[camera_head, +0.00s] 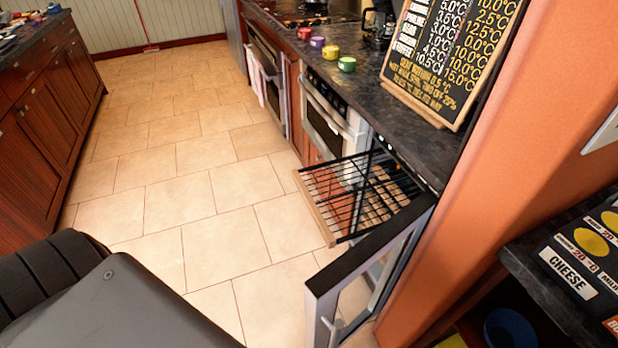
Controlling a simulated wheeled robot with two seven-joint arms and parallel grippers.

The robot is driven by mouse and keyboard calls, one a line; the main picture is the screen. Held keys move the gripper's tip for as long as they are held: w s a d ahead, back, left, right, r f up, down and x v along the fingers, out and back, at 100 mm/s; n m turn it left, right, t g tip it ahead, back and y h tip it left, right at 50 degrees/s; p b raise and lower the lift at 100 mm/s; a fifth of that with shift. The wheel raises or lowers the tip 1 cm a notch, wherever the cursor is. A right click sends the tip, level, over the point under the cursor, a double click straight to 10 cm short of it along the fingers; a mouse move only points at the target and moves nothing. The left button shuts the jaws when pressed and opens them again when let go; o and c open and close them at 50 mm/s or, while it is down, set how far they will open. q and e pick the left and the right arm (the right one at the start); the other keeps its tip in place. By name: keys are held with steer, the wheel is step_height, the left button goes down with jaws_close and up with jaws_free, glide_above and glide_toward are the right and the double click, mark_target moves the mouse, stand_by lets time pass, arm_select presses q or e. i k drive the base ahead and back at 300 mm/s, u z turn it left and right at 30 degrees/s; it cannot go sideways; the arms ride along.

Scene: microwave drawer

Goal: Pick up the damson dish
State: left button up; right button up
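A small purple dish (317,41), the only damson-coloured one in view, stands on the dark counter (372,102) at the upper middle. It sits in a row between a red dish (304,33) and a yellow dish (330,51), with a green dish (347,64) nearest. The dishes look upright, but they are too small to see any detail inside. Neither of my grippers shows in the view. A large dark grey part in the lower left looks like my own body or arm.
Below the counter, a glass door (368,270) stands open and a wire rack (352,195) is pulled out over the floor. A chalkboard menu (452,50) stands on the counter. The tiled floor (205,180) is clear between the counter and wooden cabinets (45,135).

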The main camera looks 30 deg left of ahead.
mark_target(317, 41)
steer(key=k, duration=1)
steer(key=u, duration=1.85)
steer(key=i, duration=3.8)
steer(key=z, duration=1.95)
